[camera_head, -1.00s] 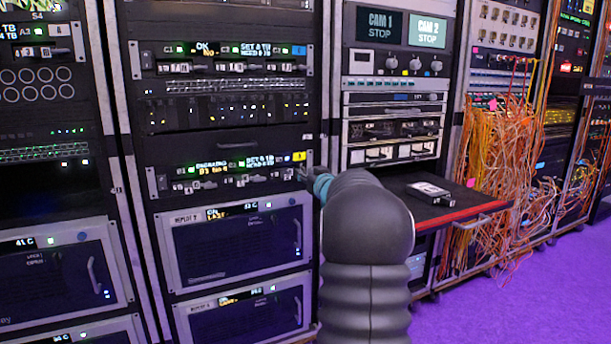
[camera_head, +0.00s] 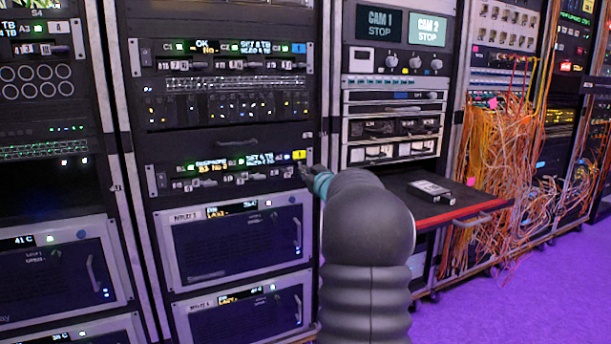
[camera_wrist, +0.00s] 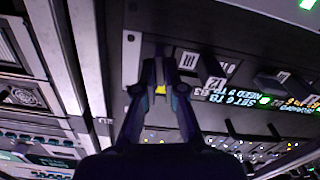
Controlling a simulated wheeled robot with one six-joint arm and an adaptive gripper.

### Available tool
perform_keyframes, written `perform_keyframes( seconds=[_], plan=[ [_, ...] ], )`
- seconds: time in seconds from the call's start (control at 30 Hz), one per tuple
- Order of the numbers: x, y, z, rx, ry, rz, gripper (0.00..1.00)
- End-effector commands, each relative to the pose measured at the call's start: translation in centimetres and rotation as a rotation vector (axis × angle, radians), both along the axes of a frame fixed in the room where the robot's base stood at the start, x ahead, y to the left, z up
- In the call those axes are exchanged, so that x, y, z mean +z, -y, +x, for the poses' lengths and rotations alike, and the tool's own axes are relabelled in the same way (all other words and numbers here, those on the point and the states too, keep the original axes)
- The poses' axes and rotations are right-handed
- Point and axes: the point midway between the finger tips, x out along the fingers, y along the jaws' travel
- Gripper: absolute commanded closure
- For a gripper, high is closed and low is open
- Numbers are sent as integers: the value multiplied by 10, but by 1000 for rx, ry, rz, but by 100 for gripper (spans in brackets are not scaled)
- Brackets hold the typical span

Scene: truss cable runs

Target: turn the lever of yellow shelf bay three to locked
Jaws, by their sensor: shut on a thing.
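The yellow-tagged shelf is the dark unit (camera_head: 230,176) in the middle rack, with a yellow tag (camera_head: 299,155) at its right end. Its front carries a row of small levers and lit displays; one display reads roughly "B3 No". My gripper (camera_head: 305,173) is at the right end of this row, against the front. In the wrist view my gripper (camera_wrist: 161,66) has its fingers close together, shut on a small part that they mostly hide. A yellow patch (camera_wrist: 161,90) shows between the fingers. Dark levers (camera_wrist: 215,86) stand beside them. I cannot read the held lever's angle.
A similar shelf with a blue tag (camera_head: 298,49) is above. Handled units (camera_head: 240,240) are below. To the right, a pull-out tray (camera_head: 440,205) with a red edge juts out near my arm. Orange cables (camera_head: 495,170) hang further right. Purple floor (camera_head: 540,300) is clear.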

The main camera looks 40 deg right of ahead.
Motion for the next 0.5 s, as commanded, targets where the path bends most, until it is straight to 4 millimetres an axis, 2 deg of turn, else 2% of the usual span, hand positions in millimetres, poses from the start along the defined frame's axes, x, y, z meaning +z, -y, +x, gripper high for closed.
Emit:
perform_keyframes(
  seconds=[0.5],
  plan=[
    [-2, -2, 1, 1, -112, -477, 100]
  ],
)
